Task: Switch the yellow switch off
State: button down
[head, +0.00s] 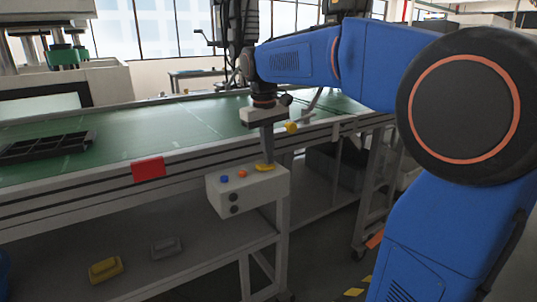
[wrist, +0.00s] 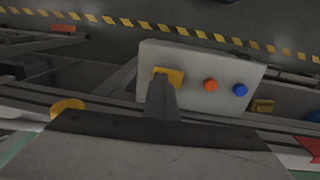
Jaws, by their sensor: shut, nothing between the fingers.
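The yellow switch (head: 265,167) sits on top of a white control box (head: 250,192) fixed to the side of the conveyor bench. My gripper (head: 267,160) points down with its fingertips right at the switch; they appear to touch it or hover just over it. In the wrist view the yellow switch (wrist: 176,76) is partly covered by the shut fingers (wrist: 161,78), so its tilt cannot be told. The box also carries an orange button (wrist: 210,85) and a blue button (wrist: 240,90). My gripper is shut and empty.
A green conveyor (head: 200,122) runs behind the box, with a black tray (head: 45,147) on it at left. A red plate (head: 148,169) is on its side rail. A yellow knob (head: 291,127) is on the rail right of my gripper. Yellow-black floor tape (wrist: 180,31) lies beyond the box.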

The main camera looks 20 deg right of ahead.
aim_at(261, 166)
jog(key=shift+s+a+f, duration=0.15)
jog(key=shift+a, duration=0.7)
notch_tip(261, 166, up, 14)
jog(key=a, duration=0.1)
dwell(0.4)
jog(key=shift+s, duration=0.1)
